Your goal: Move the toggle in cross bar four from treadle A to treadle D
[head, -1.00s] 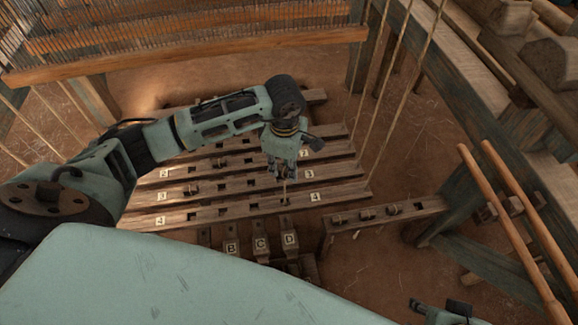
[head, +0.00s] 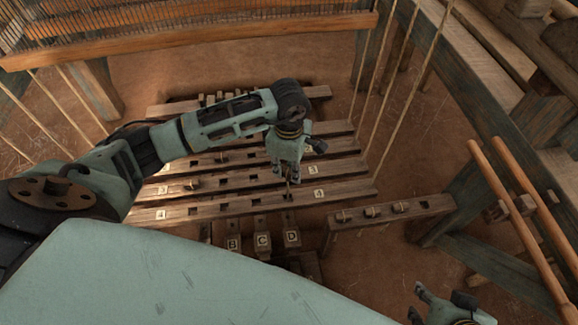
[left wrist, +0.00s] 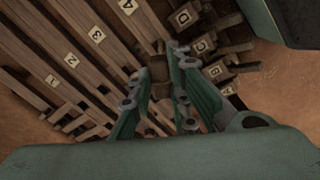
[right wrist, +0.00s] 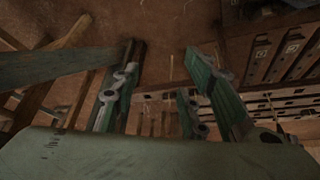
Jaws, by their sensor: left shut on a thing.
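My left gripper (head: 287,180) is over cross bar four (head: 230,206), near its right-hand "4" label and in line with treadle D (head: 291,238). It is shut on the toggle (head: 289,192), a small thin wooden peg pointing down at the bar. In the left wrist view the toggle (left wrist: 160,72) shows between the fingers. I cannot tell how far its lower end is in the slot. Treadles C (head: 263,241) and B (head: 233,244) lie to the left of D. Treadle A (left wrist: 228,90) shows in the left wrist view. My right gripper (right wrist: 162,88) is open and empty, away from the bars.
Cross bars three (head: 240,180) and others with pegs lie behind bar four. A short bar with several pegs (head: 395,210) stands to the right. Taut cords (head: 400,110), a loom beam (head: 180,42) and slanted poles (head: 520,230) surround the pit. Bare floor lies at right.

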